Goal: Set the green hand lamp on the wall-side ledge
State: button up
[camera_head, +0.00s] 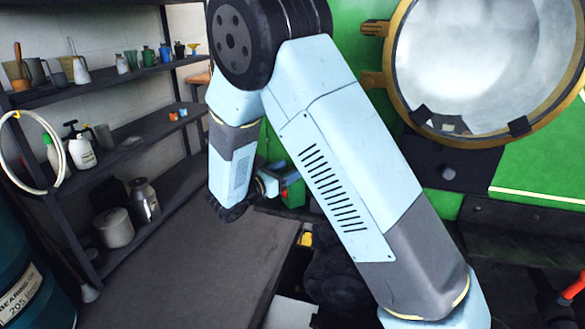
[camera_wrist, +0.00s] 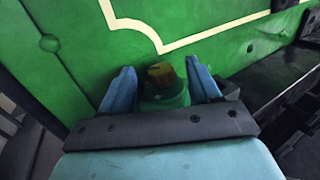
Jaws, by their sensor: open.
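A green hand lamp (camera_wrist: 165,98) with a brownish-orange top stands between the two blue fingers of my gripper (camera_wrist: 162,88) in the wrist view. The fingers are open, one on each side of it; contact cannot be made out. In the head view my gripper (camera_head: 272,182) is partly hidden behind my arm. A small green and red piece beside it (camera_head: 293,192) seems to be the lamp. The lamp's base is hidden. A broad dark flat surface (camera_head: 190,265) runs beside the shelves; I cannot tell whether it is the wall-side ledge.
Dark shelves (camera_head: 125,150) at left hold cups, bottles and cans. A blue drum (camera_head: 30,270) stands front left. The green tram body (camera_wrist: 75,50) rises close behind the lamp, with a round brass-rimmed door (camera_head: 400,50) at right. The broad dark surface is mostly clear.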

jog(key=v, duration=0.9)
